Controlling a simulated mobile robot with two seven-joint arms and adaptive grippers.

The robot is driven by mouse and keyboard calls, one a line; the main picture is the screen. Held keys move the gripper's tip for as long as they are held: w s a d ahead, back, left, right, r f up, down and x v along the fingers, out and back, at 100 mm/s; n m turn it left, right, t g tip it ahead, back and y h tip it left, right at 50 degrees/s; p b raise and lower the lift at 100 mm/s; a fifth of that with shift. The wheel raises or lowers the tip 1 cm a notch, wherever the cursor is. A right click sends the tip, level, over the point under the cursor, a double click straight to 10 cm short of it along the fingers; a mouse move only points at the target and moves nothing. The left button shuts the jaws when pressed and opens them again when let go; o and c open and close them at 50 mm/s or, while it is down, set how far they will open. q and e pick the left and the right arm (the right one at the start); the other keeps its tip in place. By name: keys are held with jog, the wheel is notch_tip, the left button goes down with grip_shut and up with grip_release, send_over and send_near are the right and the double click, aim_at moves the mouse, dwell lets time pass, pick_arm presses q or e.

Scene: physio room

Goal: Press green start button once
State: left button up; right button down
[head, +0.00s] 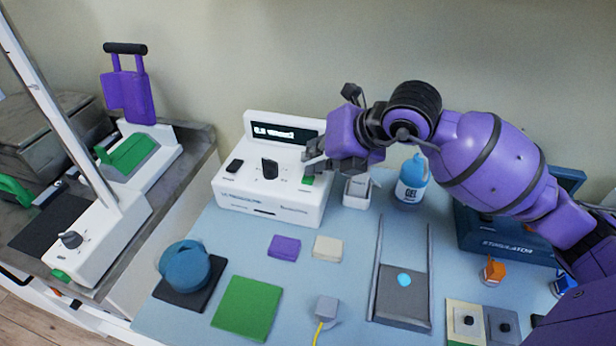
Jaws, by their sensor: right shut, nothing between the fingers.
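The green start button (307,181) sits on the sloped top of a white device (262,207), at the right of its black knob (270,168). The device has a lit dark display (286,134) at its back. My right gripper (311,164) is shut and empty. Its fingertips are just above and behind the green button in the picture. I cannot tell whether they touch it. A black switch (234,165) sits at the left of the device's top. My left gripper is not in view.
A small white cup (356,192) and a blue gel bottle (411,182) stand right of the device, beneath my right arm. A blue stimulator (500,240) stands farther right. Purple (284,246) and cream (328,248) blocks and a green pad (247,308) lie in front.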

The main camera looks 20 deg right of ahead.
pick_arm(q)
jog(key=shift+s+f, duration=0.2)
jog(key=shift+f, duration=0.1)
pick_arm(e)
jog(key=shift+f, duration=0.5)
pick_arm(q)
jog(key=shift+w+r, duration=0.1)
pick_arm(e)
jog(key=shift+r, duration=0.15)
dwell(0.4)
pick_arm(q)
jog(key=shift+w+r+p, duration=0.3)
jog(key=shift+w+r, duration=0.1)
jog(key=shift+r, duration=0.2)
pick_arm(e)
jog(key=shift+r, duration=0.8)
